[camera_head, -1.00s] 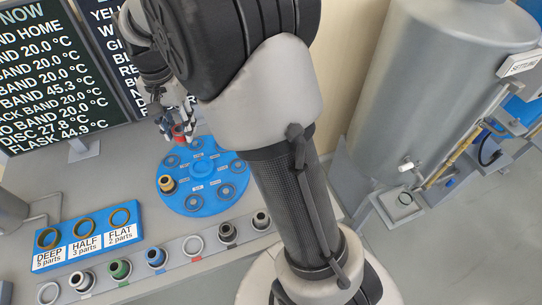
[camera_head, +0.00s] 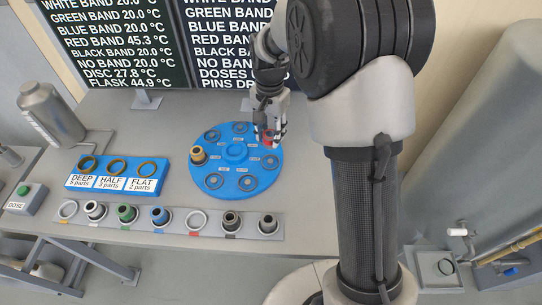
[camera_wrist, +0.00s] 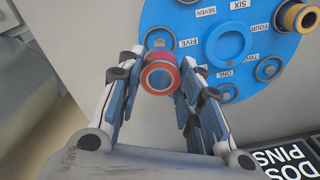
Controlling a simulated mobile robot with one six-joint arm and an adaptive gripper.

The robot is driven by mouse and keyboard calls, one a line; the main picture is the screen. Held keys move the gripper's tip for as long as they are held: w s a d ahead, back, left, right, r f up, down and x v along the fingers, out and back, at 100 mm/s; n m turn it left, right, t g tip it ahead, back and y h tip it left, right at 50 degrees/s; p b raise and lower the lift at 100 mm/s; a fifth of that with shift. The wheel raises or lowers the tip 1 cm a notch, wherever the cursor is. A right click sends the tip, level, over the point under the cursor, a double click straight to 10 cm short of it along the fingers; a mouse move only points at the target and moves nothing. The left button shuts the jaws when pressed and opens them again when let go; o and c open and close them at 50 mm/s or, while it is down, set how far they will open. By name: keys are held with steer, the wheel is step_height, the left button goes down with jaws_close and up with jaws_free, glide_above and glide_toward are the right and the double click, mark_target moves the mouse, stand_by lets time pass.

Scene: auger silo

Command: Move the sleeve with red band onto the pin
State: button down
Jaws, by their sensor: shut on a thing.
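My gripper (camera_head: 268,138) is shut on the sleeve with red band (camera_wrist: 160,75), whose open round end and grey inside show in the wrist view. In the head view only a bit of red (camera_head: 267,142) shows between the fingers, at the right rim of the blue disc (camera_head: 237,178). In the wrist view the sleeve is in front of the seat by label FIVE (camera_wrist: 160,38) and partly covers the disc's edge. Whether it touches the disc is unclear. The disc has several numbered ring seats; I cannot tell which feature is the pin.
A gold-banded sleeve (camera_head: 198,154) stands on the disc's left. A front rack (camera_head: 178,227) holds several banded sleeves; its ring by the red mark (camera_head: 196,220) is empty. A blue gauge block (camera_head: 113,183) and a grey flask (camera_head: 50,115) stand left. A large tank is at right.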

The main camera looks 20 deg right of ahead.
step_height(320, 180, down, 9)
steer(key=shift+b, duration=1.25)
steer(key=shift+s+f+b, duration=0.25)
steer(key=shift+f+b, duration=0.05)
steer(key=shift+f, duration=0.35)
steer(key=c, duration=1.5)
jaws_free()
steer(key=shift+o, duration=0.5)
steer(key=shift+w+f, duration=0.1)
steer(key=shift+w, duration=0.1)
steer(key=shift+o, duration=1.4)
steer(key=shift+r, duration=0.25)
